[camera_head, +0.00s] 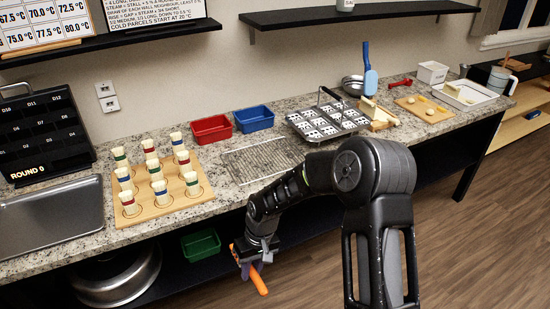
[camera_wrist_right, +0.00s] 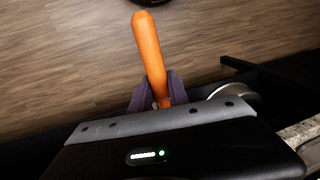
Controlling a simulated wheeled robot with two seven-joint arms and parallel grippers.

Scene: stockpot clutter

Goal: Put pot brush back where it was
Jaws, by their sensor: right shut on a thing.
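My right gripper (camera_head: 252,265) is shut on the orange handle of what looks like the pot brush (camera_head: 259,281). It is in front of the counter's edge, below the countertop and near the lower shelf. In the right wrist view the orange handle (camera_wrist_right: 148,45) sticks out between the two purple-grey fingers (camera_wrist_right: 157,92). The brush's head cannot be made out in either view. A large steel pot (camera_head: 118,280) is on the lower shelf to the left, partly cut off by the frame. My left gripper is not in view.
On the counter are a wooden board (camera_head: 165,205) with several cups, a red bin (camera_head: 211,130), a blue bin (camera_head: 253,118), a wire rack (camera_head: 260,160) and a dotted tray (camera_head: 328,121). A green bin (camera_head: 200,245) is on the lower shelf. The floor at right is open.

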